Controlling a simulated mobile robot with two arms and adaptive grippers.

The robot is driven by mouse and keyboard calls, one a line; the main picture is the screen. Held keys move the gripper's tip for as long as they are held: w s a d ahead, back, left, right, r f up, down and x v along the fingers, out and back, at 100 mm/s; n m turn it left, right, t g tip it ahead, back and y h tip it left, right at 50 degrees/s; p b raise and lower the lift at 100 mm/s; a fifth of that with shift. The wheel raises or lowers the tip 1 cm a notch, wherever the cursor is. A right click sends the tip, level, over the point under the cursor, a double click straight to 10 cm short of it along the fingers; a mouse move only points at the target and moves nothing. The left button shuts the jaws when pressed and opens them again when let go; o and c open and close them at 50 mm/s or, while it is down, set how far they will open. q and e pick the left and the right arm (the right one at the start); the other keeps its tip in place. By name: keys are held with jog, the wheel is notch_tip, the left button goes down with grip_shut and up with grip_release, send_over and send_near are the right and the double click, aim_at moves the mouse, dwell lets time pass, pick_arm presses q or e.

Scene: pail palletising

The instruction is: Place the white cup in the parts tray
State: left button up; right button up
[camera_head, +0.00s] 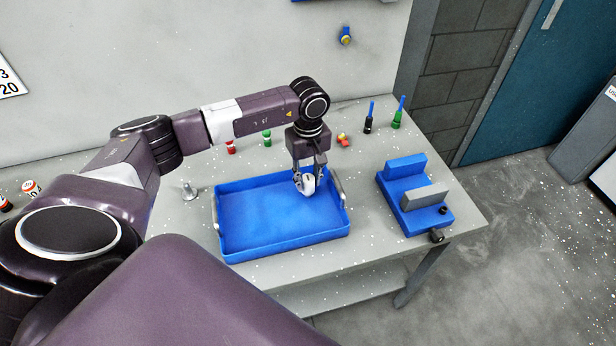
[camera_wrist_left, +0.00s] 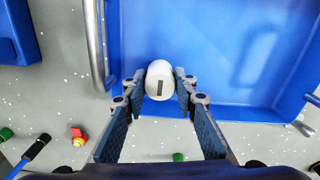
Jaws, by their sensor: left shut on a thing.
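The white cup (camera_head: 308,187) is in my left gripper (camera_head: 309,178), at the right end of the blue parts tray (camera_head: 285,246). In the left wrist view, the cup (camera_wrist_left: 160,82) shows as a rounded white shape with a dark rectangular mark, between the two fingertips. The tray (camera_wrist_left: 215,40) fills much of that view behind it. My left gripper points down and is shut on the cup. I cannot tell whether the cup touches the tray floor. My right gripper is not in view.
A blue vise-like fixture (camera_head: 405,190) stands right of the tray. Behind the tray are red (camera_head: 230,147) and green (camera_head: 267,138) small parts, a red-yellow piece (camera_head: 343,139) and upright tools (camera_head: 397,115).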

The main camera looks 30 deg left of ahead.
aim_at(308, 178)
pick_arm(q)
jog(key=shift+f, duration=0.1)
jog(key=o, duration=1.2)
jog(key=shift+r, duration=0.3)
notch_tip(308, 178, up, 12)
jog(key=b, duration=0.4)
jog(key=shift+f, duration=0.15)
